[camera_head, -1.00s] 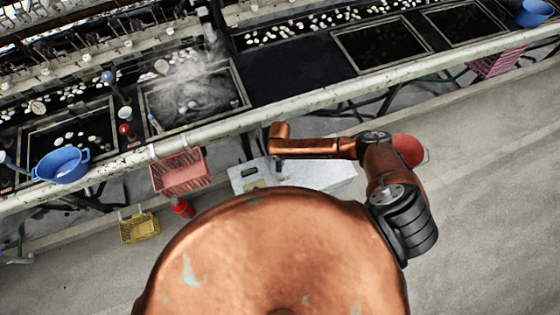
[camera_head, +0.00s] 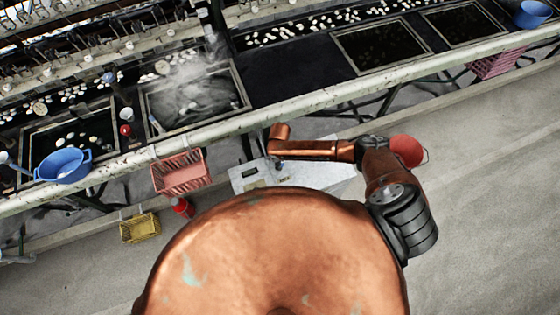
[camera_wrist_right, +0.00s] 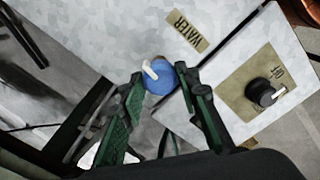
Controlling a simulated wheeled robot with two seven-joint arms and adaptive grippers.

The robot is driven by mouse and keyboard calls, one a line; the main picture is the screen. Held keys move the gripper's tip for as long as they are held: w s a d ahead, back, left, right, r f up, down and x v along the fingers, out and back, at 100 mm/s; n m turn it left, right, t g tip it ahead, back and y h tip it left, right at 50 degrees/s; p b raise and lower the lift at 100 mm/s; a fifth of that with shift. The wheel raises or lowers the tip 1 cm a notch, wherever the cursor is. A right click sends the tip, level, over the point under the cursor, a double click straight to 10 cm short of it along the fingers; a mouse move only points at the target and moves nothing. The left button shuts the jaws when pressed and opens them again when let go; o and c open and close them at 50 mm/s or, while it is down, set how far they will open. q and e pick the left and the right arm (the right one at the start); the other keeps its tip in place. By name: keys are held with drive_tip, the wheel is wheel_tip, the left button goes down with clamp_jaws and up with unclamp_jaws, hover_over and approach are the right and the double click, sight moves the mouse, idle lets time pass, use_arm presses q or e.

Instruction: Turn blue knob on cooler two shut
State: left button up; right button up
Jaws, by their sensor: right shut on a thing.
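The cooler, a pale grey-white box (camera_head: 322,178), stands on the floor below the bench in the head view; I cannot read a number on it. In the right wrist view its panel (camera_wrist_right: 235,40) carries a blue round knob (camera_wrist_right: 159,80) with a white pointer bar, beside a tan label reading WATER (camera_wrist_right: 187,31). My right gripper (camera_wrist_right: 162,72) has its two green-padded fingers on either side of the knob, shut on it. In the head view my right arm reaches over the box and the fingers are hardly visible. My left gripper is in neither view.
A black knob (camera_wrist_right: 262,93) on a tan plate sits on the same panel. The bench rail (camera_head: 270,112), a pink basket (camera_head: 181,172), a red bottle (camera_head: 182,207) and a yellow basket (camera_head: 140,228) are nearby. A red bucket (camera_head: 407,150) shows behind my elbow. Floor at right is clear.

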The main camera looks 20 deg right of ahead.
drive_tip(key=m+p, duration=0.3)
drive_tip(key=shift+s+r, duration=0.1)
drive_tip(key=shift+r, duration=0.05)
drive_tip(key=m+p, duration=0.3)
drive_tip(key=m, duration=0.2)
drive_tip(key=m+p, duration=0.2)
drive_tip(key=m, duration=0.2)
drive_tip(key=shift+m+p, duration=0.85)
drive_tip(key=shift+m, duration=1.55)
drive_tip(key=o, duration=1.1)
drive_tip(key=shift+o, duration=0.2)
